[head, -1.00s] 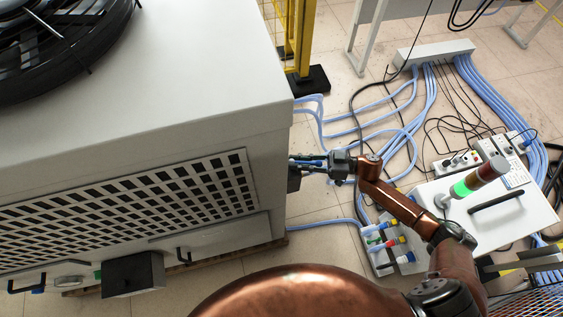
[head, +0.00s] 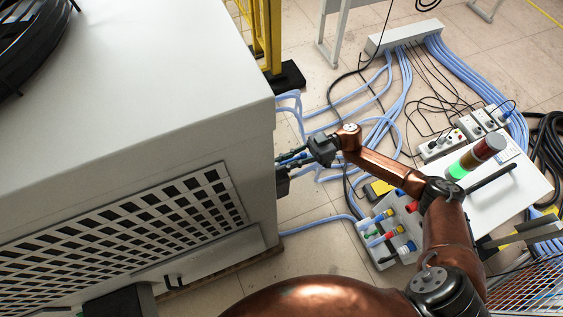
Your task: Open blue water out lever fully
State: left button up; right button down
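My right gripper (head: 294,160) is at the right side face of the large white cabinet (head: 140,90), with its fingers pointing left at the cabinet's side. A small blue part (head: 300,155) shows among the fingers. It is too small to tell whether this is the blue water out lever. Whether the fingers touch or hold anything is unclear. A dark fitting (head: 282,182) sticks out of the cabinet side just below the fingers. My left gripper is not in view.
A valve block (head: 384,236) with blue, green, red and yellow parts lies on the floor to the right. Pale blue hoses (head: 330,221) run across the floor. A white box with a signal light (head: 474,158) stands beyond. A yellow post (head: 268,40) rises behind the cabinet.

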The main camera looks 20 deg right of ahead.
jog(key=shift+s+f, duration=0.1)
jog(key=shift+f, duration=0.05)
jog(key=c, duration=2)
grip_release()
jog(key=d, duration=1.2)
